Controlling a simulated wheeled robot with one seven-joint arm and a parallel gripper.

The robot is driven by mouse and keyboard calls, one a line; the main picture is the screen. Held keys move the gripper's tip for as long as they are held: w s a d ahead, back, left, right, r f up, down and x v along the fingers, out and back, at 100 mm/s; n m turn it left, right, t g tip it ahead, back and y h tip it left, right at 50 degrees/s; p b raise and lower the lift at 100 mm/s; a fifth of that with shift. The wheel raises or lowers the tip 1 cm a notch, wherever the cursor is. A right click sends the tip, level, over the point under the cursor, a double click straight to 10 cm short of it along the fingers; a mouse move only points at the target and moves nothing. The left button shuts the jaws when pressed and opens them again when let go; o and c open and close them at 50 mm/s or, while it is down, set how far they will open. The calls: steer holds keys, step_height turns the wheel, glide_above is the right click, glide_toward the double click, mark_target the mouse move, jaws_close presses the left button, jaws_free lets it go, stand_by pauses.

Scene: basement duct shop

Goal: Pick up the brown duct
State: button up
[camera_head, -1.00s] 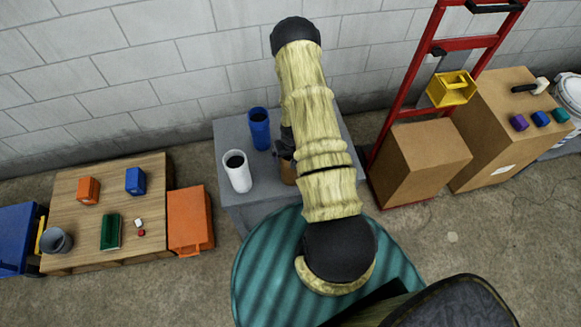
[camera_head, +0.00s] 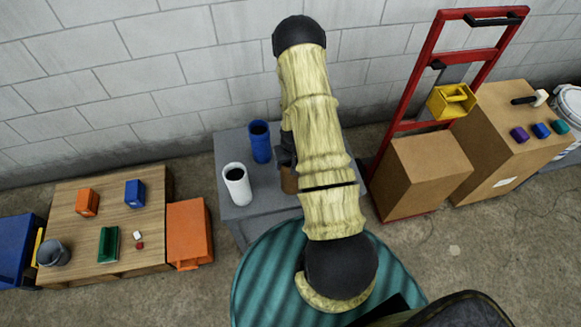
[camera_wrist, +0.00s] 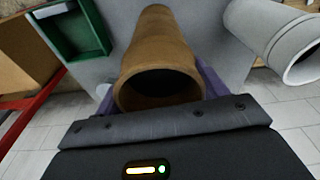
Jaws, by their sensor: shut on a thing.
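The brown duct (camera_wrist: 158,50) is an open tube that fills the middle of the wrist view, its dark mouth facing the camera. My gripper (camera_wrist: 163,88) is shut on it, with a purple-grey finger on each side. In the head view only a small part of the brown duct (camera_head: 289,181) shows, below my dark gripper (camera_head: 287,152). My arm hides the rest of it. The duct is over the grey table (camera_head: 262,215). I cannot tell whether its base touches the tabletop.
A white duct (camera_head: 237,185) and a blue duct (camera_head: 260,142) stand on the grey table, left of the brown one. A green tray (camera_wrist: 72,32) shows in the wrist view. A red hand truck (camera_head: 408,85) with a cardboard box (camera_head: 425,172) stands to the right.

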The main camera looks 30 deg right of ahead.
step_height(320, 180, up, 6)
steer(key=shift+r+b, duration=0.1)
steer(key=shift+b, duration=0.3)
stand_by(0.4)
